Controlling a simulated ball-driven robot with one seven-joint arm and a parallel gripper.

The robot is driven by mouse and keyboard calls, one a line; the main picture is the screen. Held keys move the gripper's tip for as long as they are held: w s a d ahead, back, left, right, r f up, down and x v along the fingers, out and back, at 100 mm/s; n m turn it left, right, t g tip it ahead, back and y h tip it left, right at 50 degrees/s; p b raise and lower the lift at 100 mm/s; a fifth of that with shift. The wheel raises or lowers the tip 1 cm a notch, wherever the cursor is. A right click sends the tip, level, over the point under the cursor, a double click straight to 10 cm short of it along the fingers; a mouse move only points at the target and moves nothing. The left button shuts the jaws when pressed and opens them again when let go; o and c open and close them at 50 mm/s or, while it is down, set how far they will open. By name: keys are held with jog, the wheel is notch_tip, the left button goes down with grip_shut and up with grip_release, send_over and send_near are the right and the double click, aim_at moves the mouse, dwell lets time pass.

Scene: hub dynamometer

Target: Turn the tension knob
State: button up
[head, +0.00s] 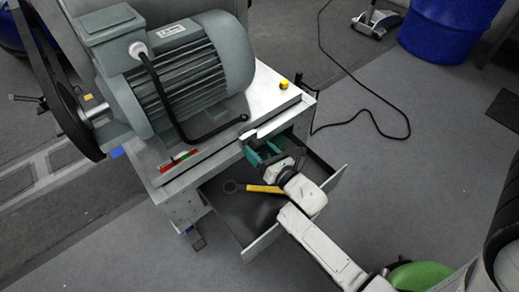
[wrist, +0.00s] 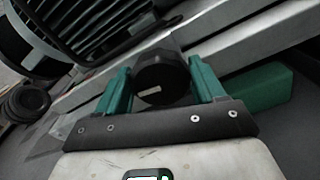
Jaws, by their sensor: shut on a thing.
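The tension knob (wrist: 160,78) is a dark round cylinder at the front edge of the bench, seen nearly end-on in the wrist view. My gripper (wrist: 158,88) has one teal finger on each side of it and is shut on it. In the head view my gripper (head: 262,153) is at the bench's front edge, above the open drawer. The knob is hard to make out there behind the fingers.
A grey motor (head: 185,75) with a black belt wheel stands on the bench (head: 268,92). A black bar lies across its front. The open drawer (head: 322,188) below holds a yellow-handled tool (head: 262,189). A yellow button (head: 284,84) sits at the bench's right. Blue drum (head: 445,30) at the back right.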

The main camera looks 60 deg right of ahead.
jog(key=shift+c, duration=1.1)
jog(key=m, duration=0.4)
jog(key=shift+d+m+p, duration=0.15)
jog(key=shift+m+p, duration=0.15)
jog(key=m, duration=0.3)
jog(key=shift+m+p, duration=0.3)
jog(key=shift+p, duration=0.05)
jog(key=m, duration=0.4)
jog(key=shift+s+d+p, duration=0.1)
jog(key=shift+p, duration=0.3)
jog(key=shift+f+m+p, duration=0.2)
jog(key=shift+m+p, duration=0.15)
jog(key=shift+m, duration=1.35)
jog(key=shift+d, duration=0.1)
